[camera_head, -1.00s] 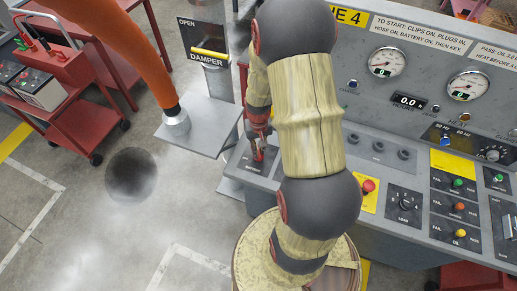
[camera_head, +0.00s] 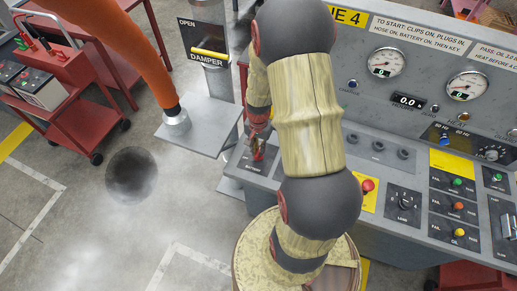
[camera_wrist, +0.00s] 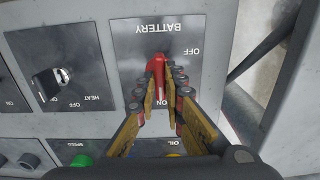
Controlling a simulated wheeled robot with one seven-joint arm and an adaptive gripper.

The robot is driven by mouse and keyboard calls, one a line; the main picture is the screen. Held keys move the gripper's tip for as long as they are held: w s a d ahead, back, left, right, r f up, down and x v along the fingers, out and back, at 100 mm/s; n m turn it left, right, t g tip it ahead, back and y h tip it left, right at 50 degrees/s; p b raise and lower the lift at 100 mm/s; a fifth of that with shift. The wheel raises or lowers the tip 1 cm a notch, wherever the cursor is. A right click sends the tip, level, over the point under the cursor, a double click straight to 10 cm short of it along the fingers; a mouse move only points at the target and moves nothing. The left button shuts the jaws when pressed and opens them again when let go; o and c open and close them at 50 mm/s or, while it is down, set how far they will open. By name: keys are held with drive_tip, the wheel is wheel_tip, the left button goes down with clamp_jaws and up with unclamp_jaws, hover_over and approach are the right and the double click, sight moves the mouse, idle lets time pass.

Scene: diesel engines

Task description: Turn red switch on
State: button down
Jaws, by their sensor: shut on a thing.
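The red switch (camera_wrist: 157,68) is a red handle on a dark plate lettered BATTERY, which reads upside down in the wrist view. OFF is printed to the upper right of the handle and ON below it, between the fingers. My gripper (camera_wrist: 164,80) has a finger on each side of the handle and is shut on it. The fingers hide part of the handle and plate. In the head view, my gripper (camera_head: 258,146) is at the switch on the console's left end, small and partly hidden by my arm.
The grey console (camera_head: 375,215) carries gauges, a red push button (camera_head: 368,186) and several coloured knobs. In the wrist view, a heat switch (camera_wrist: 50,85) sits left of the battery plate. A damper stand (camera_head: 210,60) and red cart (camera_head: 80,110) stand left. Floor is open at lower left.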

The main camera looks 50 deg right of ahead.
sight(258, 151)
idle(0.4)
drive_tip(key=c, duration=1.9)
unclamp_jaws()
drive_tip(key=shift+r, duration=0.1)
wheel_tip(258, 151, up, 12)
drive_tip(key=shift+f, duration=0.1)
